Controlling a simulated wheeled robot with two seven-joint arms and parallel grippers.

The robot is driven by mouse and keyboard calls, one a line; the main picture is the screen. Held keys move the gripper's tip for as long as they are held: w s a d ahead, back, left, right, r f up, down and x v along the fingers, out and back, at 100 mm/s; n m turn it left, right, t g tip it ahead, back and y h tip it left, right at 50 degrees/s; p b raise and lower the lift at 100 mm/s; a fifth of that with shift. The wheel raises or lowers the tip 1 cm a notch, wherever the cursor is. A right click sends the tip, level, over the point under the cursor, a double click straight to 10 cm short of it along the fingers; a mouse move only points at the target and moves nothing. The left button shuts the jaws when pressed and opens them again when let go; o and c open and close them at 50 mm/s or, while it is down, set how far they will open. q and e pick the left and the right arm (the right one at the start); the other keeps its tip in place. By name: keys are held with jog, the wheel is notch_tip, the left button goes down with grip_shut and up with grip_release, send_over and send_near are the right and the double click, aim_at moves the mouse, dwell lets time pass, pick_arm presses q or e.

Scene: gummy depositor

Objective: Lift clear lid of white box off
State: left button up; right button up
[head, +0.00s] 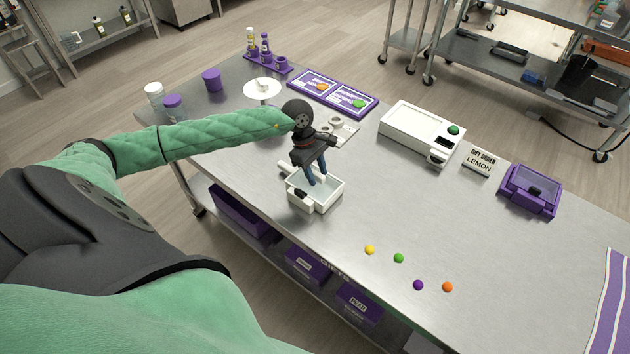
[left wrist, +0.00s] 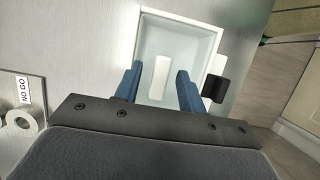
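The white box (head: 318,207) stands near the table's front edge, with a black part on its front. In the left wrist view the white box (left wrist: 217,66) is seen from above. Its top looks pale and see-through, like a clear lid (left wrist: 188,42), with a white bar-shaped handle (left wrist: 161,77) in the middle. My left gripper (head: 316,182) points down over the box. In the left wrist view its blue fingers (left wrist: 160,82) are apart, one each side of the handle, with gaps; contact with the lid is unclear. My right gripper is not in view.
A white device with a green button (head: 408,130), a lemon sign (head: 479,161) and a purple case (head: 530,191) stand to the right. Several coloured balls (head: 398,258) lie in front. A NO GO plate (left wrist: 23,100) lies beside the box.

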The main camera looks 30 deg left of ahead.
aim_at(316, 173)
pick_arm(q)
jog(key=shift+c, duration=0.4)
grip_shut()
jog(key=shift+r, duration=0.15)
jog(key=shift+r, duration=0.7)
jog(key=shift+r, duration=2.5)
